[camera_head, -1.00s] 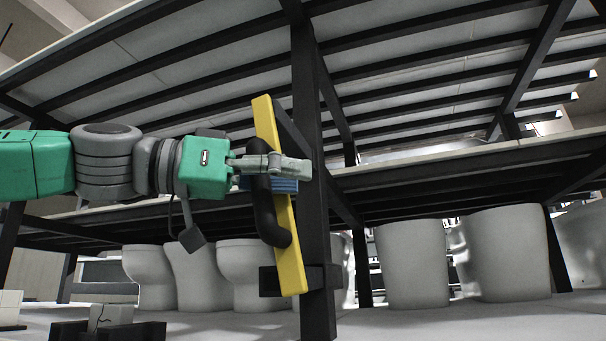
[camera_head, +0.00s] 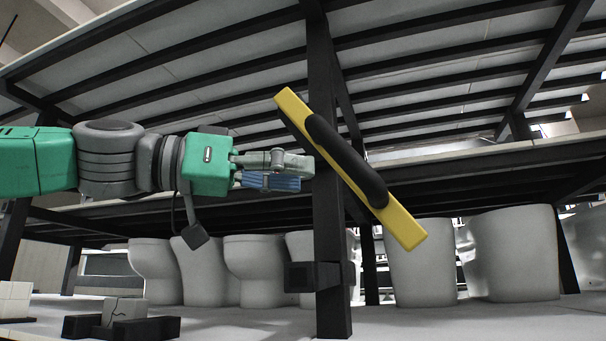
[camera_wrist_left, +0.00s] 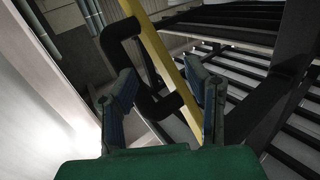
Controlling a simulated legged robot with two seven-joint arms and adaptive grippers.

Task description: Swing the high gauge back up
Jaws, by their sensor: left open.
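The high gauge is a yellow bar (camera_head: 405,227) with a black handle (camera_head: 345,160) along it. In the head view it slants from upper left to lower right, crossing in front of a dark upright post (camera_head: 328,240). My left gripper (camera_head: 306,172) is level, its fingertips at the post just left of the handle. In the left wrist view my open fingers (camera_wrist_left: 165,98) stand apart, with the yellow bar (camera_wrist_left: 160,55) and the looped handle (camera_wrist_left: 118,32) beyond and partly between them. I cannot tell whether a finger touches the handle. My right gripper is not in view.
A black bracket (camera_head: 302,276) sits low on the post. Several white toilet-like pieces (camera_head: 250,272) stand behind, under the slatted upper deck (camera_head: 440,65). Dark blocks (camera_head: 120,327) lie at lower left. Free room shows right of the gauge's lower end.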

